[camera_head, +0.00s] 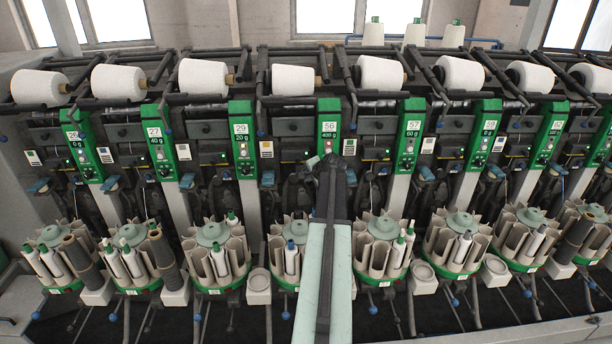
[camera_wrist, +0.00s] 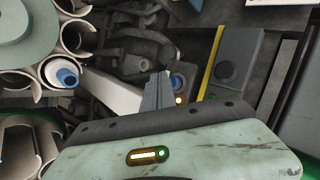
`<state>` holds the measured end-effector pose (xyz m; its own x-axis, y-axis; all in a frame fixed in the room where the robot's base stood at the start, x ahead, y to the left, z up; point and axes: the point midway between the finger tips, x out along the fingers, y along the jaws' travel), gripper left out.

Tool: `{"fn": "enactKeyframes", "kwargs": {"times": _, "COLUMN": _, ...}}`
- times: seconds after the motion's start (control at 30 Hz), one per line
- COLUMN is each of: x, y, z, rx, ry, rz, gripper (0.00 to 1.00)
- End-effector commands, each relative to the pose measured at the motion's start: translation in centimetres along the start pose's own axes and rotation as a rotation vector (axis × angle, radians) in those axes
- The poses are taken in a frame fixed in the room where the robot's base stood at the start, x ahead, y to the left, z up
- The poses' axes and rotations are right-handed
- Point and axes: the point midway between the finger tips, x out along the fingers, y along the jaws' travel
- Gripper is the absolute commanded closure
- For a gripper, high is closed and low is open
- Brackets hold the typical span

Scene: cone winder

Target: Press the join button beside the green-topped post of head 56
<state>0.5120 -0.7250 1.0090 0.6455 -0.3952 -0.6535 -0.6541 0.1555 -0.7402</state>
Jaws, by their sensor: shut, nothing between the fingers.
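The post of head 56 has a green top (camera_head: 328,125) with a plate reading 56 and a 400 g display, in the middle of the head view. My arm rises in front of its lower part and hides what is there. In the wrist view my gripper (camera_wrist: 160,76) is shut and empty, its narrow tips pointing into the machine. Just right of the tips is a round bluish button (camera_wrist: 178,83) with a small lit amber lamp below it. The tips look close to it; I cannot tell whether they touch.
A yellow strip (camera_wrist: 211,60) and a dark grey panel (camera_wrist: 238,60) lie right of the button. A bobbin magazine (camera_wrist: 35,75) with a blue-tipped tube stands at left. In the head view, neighbouring heads 29 (camera_head: 241,130) and 57 (camera_head: 410,130) flank the post.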

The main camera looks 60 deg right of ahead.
Motion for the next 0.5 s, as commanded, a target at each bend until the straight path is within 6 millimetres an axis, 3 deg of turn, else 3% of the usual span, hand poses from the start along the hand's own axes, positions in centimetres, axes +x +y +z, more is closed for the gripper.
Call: {"fn": "enactKeyframes", "kwargs": {"times": 0.5, "x": -0.86, "y": 0.64, "z": 0.61, "rx": 0.000, "ry": 0.000, "rz": 0.000, "gripper": 1.00}}
